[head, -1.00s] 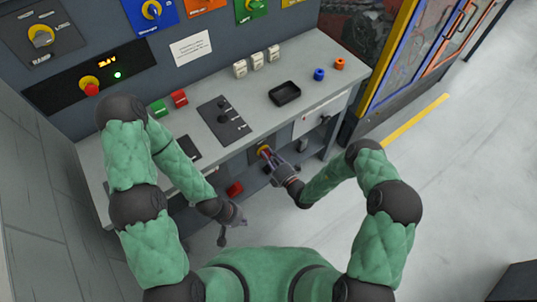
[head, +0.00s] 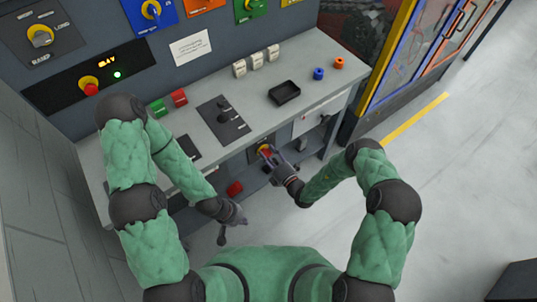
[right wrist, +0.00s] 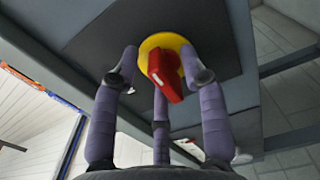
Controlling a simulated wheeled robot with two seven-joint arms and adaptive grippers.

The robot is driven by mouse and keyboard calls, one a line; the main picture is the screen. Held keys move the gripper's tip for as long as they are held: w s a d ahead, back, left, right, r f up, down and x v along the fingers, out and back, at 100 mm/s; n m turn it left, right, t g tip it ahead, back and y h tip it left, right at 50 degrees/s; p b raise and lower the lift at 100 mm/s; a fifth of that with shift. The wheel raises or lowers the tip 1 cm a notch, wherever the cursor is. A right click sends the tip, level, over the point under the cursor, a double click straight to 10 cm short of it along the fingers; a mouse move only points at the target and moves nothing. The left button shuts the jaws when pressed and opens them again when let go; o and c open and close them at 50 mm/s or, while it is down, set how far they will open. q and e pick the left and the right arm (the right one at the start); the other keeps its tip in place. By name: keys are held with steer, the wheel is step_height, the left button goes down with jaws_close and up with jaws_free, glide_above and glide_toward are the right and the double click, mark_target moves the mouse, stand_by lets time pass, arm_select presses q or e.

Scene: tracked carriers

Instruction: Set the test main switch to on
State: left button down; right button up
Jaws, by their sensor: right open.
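A rotary switch with a red handle on a yellow disc (head: 265,151) sits on a dark panel below the worktop's front edge. In the right wrist view the red handle (right wrist: 165,75) points out toward the camera and tilts slightly; no markings are readable there. My right gripper (head: 273,155) is at this switch. In the right wrist view its fingers (right wrist: 162,72) are open, spread around the handle, with the right finger very close to it; contact is unclear. My left gripper (head: 224,232) hangs in front of the bench, away from the switch; its finger opening is unclear.
The grey worktop (head: 290,62) carries a black tray (head: 284,93), a dark control plate (head: 223,119), green and red buttons, and blue and orange sockets. Another red-and-yellow knob (head: 90,87) is on the upright panel. A red object (head: 234,188) is below the worktop.

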steer(key=v, duration=1.2)
stand_by(0.4)
